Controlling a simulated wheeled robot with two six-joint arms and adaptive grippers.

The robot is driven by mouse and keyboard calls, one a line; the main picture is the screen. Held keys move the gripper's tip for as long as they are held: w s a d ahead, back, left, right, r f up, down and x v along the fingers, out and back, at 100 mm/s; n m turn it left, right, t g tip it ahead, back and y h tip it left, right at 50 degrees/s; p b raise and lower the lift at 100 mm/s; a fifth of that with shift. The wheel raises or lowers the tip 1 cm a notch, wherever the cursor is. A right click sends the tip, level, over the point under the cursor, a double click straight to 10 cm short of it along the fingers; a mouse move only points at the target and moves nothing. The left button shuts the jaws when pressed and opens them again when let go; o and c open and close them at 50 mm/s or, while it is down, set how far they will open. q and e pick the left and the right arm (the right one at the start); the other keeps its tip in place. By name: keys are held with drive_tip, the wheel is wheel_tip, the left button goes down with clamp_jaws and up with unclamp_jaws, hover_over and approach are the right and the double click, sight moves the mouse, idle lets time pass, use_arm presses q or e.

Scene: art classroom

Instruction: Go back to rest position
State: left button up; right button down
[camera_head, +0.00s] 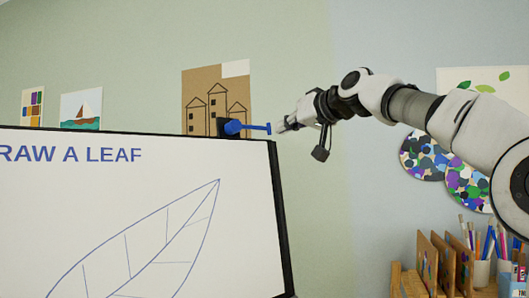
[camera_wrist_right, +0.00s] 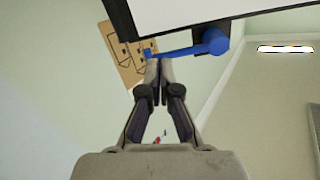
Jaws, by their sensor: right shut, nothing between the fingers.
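My right gripper (camera_head: 281,126) reaches in from the right at the height of the whiteboard's top edge. Its fingers are together and hold nothing; the closed tips also show in the right wrist view (camera_wrist_right: 158,66). A blue handle (camera_head: 250,127) juts out from a dark mount at the top right corner of the whiteboard (camera_head: 240,240). The handle's end is close to my fingertips; I cannot tell whether they touch. The handle also shows in the right wrist view (camera_wrist_right: 190,49), passing just beyond the fingertips. My left gripper is not in view.
The whiteboard has a leaf drawing and the words "RAW A LEAF". Its dark right edge (camera_head: 281,220) is below my right gripper. Pots of brushes (camera_head: 481,272) and wooden racks (camera_head: 408,283) stand at lower right. The wall between is clear.

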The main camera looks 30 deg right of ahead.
drive_tip(key=shift+b+v, duration=0.85)
drive_tip(key=shift+v, duration=0.15)
